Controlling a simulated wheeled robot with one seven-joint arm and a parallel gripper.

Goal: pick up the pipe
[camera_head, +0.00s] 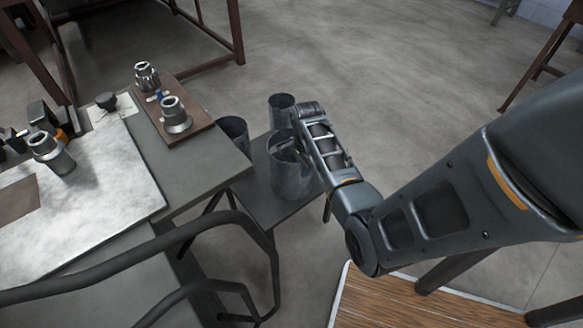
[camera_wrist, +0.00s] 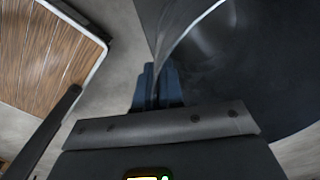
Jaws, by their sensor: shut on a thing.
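The pipe (camera_head: 289,178) is a dark grey, open-topped metal cylinder. It stands upright at the small side table, and I cannot tell whether it touches the top. My gripper (camera_head: 287,147) is at its upper rim and is shut on the wall. In the wrist view the blue-grey fingers of my gripper (camera_wrist: 157,86) pinch the thin bright edge of the pipe (camera_wrist: 190,35). Part of the rim is hidden behind my gripper in the head view.
Two similar cylinders stand close by, one behind (camera_head: 281,108) and one at the left (camera_head: 233,128). A workbench (camera_head: 185,165) with metal fittings is at the left. Black curved tubing (camera_head: 130,262) runs in front. A wood-topped table (camera_head: 400,305) is at the lower right. Floor behind is open.

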